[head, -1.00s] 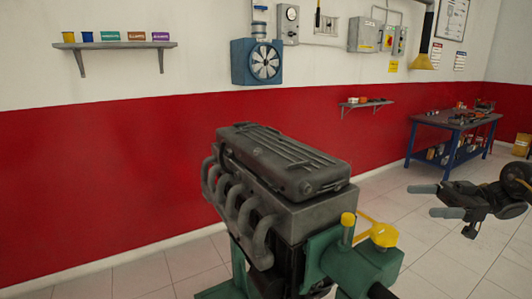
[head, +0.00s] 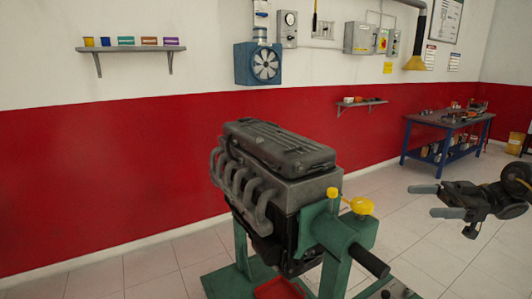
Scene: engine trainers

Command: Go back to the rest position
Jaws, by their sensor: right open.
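My right gripper (head: 437,201) is at the right side of the head view, its two grey fingers pointing left and spread apart with nothing between them. It is in front of the floor, to the right of the engine and apart from it. The grey engine (head: 275,175) sits upright on a green stand (head: 335,230) in the middle of the view. My left gripper is not in view.
A yellow-topped part (head: 361,206) and a dark bar (head: 370,261) stick out from the stand's right side. A red tray (head: 278,289) lies low at the stand. A blue workbench (head: 446,124) stands at the back right. Tiled floor is clear between bench and engine.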

